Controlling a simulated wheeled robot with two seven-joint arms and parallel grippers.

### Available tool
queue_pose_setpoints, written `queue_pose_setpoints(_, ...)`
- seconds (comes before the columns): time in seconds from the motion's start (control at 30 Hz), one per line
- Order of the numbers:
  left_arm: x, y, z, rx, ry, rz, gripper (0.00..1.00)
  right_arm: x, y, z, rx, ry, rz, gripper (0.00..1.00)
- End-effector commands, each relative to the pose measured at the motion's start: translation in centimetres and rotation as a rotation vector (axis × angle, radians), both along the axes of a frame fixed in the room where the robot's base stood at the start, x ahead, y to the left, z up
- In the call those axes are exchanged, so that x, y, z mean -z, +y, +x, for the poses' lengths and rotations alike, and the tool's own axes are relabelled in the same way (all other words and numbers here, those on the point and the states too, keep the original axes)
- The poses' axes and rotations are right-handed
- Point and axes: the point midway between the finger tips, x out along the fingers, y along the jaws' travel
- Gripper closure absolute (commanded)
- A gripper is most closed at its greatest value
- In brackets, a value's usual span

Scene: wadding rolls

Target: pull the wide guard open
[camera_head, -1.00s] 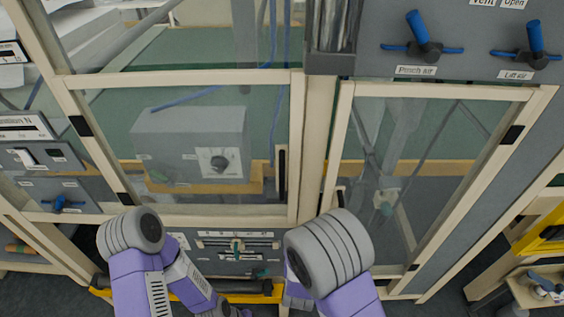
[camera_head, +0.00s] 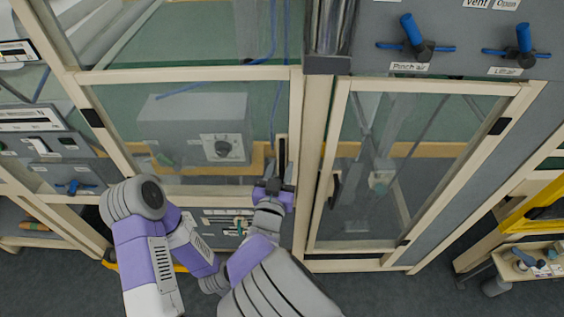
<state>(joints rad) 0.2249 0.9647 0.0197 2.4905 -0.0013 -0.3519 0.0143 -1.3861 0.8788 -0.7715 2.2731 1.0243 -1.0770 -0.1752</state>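The wide guard is the large glazed door with a cream frame (camera_head: 190,75) on the left of the machine front. It looks shut. Its dark upright handle (camera_head: 282,148) is on the right side of the frame. My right gripper (camera_head: 279,172) is at the lower end of this handle, with its two fingers apart and pointing up toward it. Whether the fingers touch the handle cannot be told.
A narrower glazed guard (camera_head: 335,130) with its own dark handle (camera_head: 334,190) stands just right of the post. A panel with blue levers (camera_head: 411,30) is above it. A small bench (camera_head: 530,262) and yellow frame stand at the right. Dark floor (camera_head: 400,295) is clear in front.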

Motion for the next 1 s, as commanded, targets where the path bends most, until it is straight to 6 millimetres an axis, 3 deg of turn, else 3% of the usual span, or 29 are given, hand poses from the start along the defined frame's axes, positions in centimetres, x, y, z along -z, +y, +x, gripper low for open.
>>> queue_pose_setpoints(0.2,-0.1,0.0,0.0,0.000,0.000,0.000,0.57,0.0,-0.4,2.0,0.000,0.001,0.000,0.62)
queue_pose_setpoints(0.47,-0.1,0.0,0.0,0.000,0.000,0.000,0.57,0.0,-0.4,2.2,-0.002,0.001,0.000,0.62)
queue_pose_setpoints(0.5,-0.1,0.0,0.0,0.000,0.000,0.000,0.57,0.0,-0.4,2.2,-0.002,0.001,0.000,0.64)
queue_pose_setpoints(0.73,-0.1,0.0,0.0,0.000,0.000,0.000,0.57,0.0,-0.4,2.2,-0.001,0.001,0.000,0.99)
queue_pose_setpoints(1.0,-0.1,0.0,0.0,0.000,0.000,0.000,0.57,0.0,-0.4,2.2,-0.002,0.002,0.000,1.00)
